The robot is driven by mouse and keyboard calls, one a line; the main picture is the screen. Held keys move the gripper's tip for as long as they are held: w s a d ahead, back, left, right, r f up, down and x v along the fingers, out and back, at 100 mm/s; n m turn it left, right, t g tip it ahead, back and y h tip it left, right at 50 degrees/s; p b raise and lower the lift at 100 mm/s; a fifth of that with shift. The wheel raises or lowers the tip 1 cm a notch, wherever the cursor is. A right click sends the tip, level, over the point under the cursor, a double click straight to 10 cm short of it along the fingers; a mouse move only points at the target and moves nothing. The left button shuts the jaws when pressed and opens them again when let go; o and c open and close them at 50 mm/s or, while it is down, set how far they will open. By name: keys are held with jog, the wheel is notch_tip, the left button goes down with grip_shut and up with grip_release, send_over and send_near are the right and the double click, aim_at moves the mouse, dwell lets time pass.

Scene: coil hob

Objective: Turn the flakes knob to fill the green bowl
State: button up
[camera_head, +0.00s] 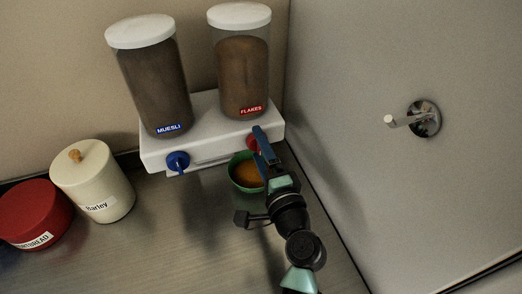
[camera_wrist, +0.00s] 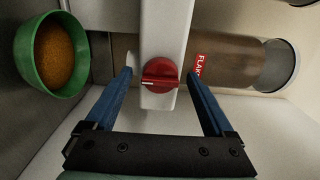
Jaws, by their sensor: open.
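The flakes dispenser (camera_head: 242,72) is a clear canister with a white lid and a red FLAKES label; it also shows in the wrist view (camera_wrist: 232,60). Its red knob (camera_wrist: 160,75) sits on the white base's front, and is partly hidden by my gripper in the head view (camera_head: 252,142). The green bowl (camera_head: 236,178) stands below the flakes outlet, with orange-brown flakes in it; it also shows in the wrist view (camera_wrist: 27,70). My gripper (camera_wrist: 160,85) is open, its blue fingers on either side of the red knob, with visible gaps.
The muesli dispenser (camera_head: 152,85) with its blue knob (camera_head: 178,161) stands left on the same white base (camera_head: 158,150). A cream Barley jar (camera_head: 95,180) and a red bread tin (camera_head: 35,212) stand further left. A wall (camera_head: 350,60) with a metal hook (camera_head: 424,118) bounds the right.

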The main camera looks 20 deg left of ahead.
jog(key=b+v, duration=0.3)
jog(key=v, duration=1)
jog(key=w+r+n+t+h, duration=0.2)
jog(key=w+r+n, duration=0.15)
jog(key=r, duration=0.65)
jog(key=w+r+n+t+h, duration=0.15)
jog(key=r+n, duration=0.25)
jog(key=r, duration=0.7)
jog(key=s+d+r+n+t+h, duration=0.2)
jog(key=s+r+t+h, duration=0.1)
jog(key=r, duration=0.8)
jog(key=s+d+r+n+t+h, duration=0.1)
jog(key=s+r+t, duration=0.5)
jog(key=r, duration=0.6)
jog(key=shift+s+d+n+h, duration=0.35)
jog(key=shift+d+h, duration=0.2)
jog(key=shift+h, duration=0.7)
